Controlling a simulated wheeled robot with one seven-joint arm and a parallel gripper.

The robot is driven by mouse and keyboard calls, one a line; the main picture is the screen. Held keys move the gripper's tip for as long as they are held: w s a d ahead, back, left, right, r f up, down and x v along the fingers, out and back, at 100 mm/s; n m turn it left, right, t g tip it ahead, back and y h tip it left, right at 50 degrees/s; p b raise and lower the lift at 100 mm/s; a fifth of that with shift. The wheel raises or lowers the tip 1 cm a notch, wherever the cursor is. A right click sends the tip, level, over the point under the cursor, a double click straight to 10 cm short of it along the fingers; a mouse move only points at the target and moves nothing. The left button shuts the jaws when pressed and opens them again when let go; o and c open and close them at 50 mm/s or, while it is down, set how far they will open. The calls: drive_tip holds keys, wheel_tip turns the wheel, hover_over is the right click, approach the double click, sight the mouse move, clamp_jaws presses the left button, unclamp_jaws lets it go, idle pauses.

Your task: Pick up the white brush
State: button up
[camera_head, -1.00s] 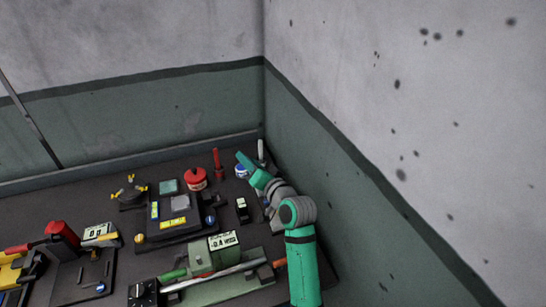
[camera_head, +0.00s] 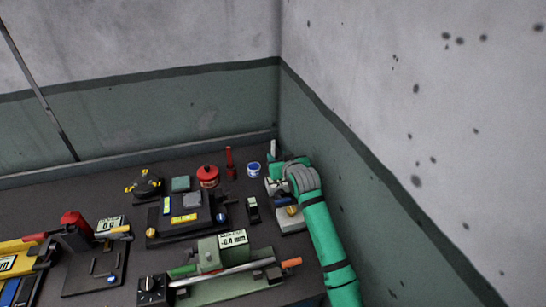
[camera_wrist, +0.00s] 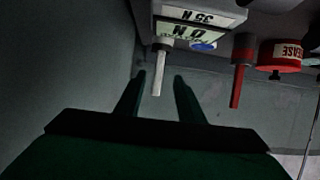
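The white brush (camera_head: 273,147) stands upright near the table's back right corner, partly hidden by my arm in the head view. In the wrist view the white brush (camera_wrist: 160,68) shows as a pale stick between my gripper's fingers. My gripper (camera_wrist: 159,77) is open, with a finger on each side of the brush and a gap visible on both sides. In the head view my gripper (camera_head: 271,162) is at the brush, its fingers mostly hidden by the wrist.
A small meter (camera_head: 253,209) and a device with a display (camera_head: 186,213) lie nearer. The green wall (camera_head: 345,190) is close on the right.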

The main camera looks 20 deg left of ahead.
sight(274, 153)
drive_tip(key=shift+f+x, duration=0.15)
drive_tip(key=shift+x, duration=1.9)
drive_tip(key=shift+f+x, duration=0.1)
drive_tip(key=shift+x, duration=1.9)
drive_tip(key=shift+d, duration=0.1)
clamp_jaws()
